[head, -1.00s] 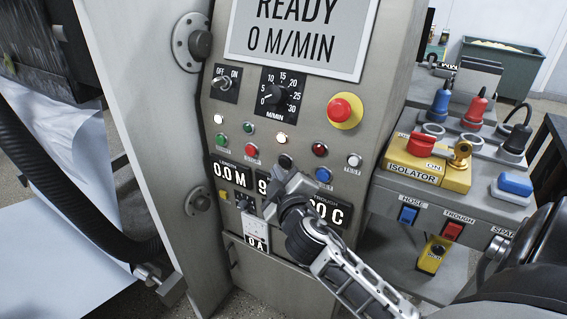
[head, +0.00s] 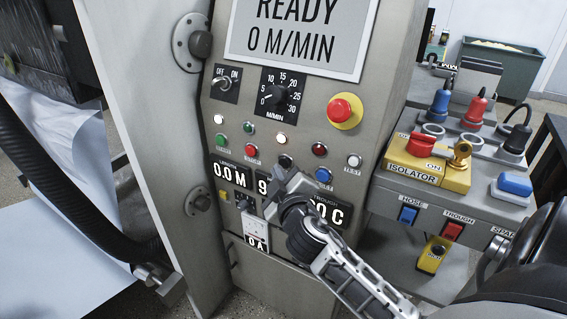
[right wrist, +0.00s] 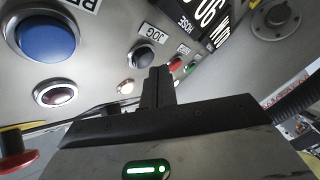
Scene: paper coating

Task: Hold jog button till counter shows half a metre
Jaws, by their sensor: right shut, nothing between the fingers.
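The black jog button (head: 285,160) is on the grey control panel, partly hidden by my right gripper (head: 286,173) in the head view. In the right wrist view the jog button (right wrist: 143,55) sits beside its JOG label, just ahead of the fingertips. My right gripper (right wrist: 159,72) is shut and empty. Its tips are very close to the button; I cannot tell whether they touch it. The length counter (head: 231,175) reads 0.0 M. The large screen (head: 295,35) reads READY, 0 M/MIN. My left gripper is not in view.
Near the jog button are a blue reset button (head: 323,176), a red button (head: 252,150) and a green button (head: 221,140). A red emergency stop (head: 342,110) sits up right. A yellow isolator box (head: 428,170) stands at the right. White paper (head: 60,150) hangs at the left.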

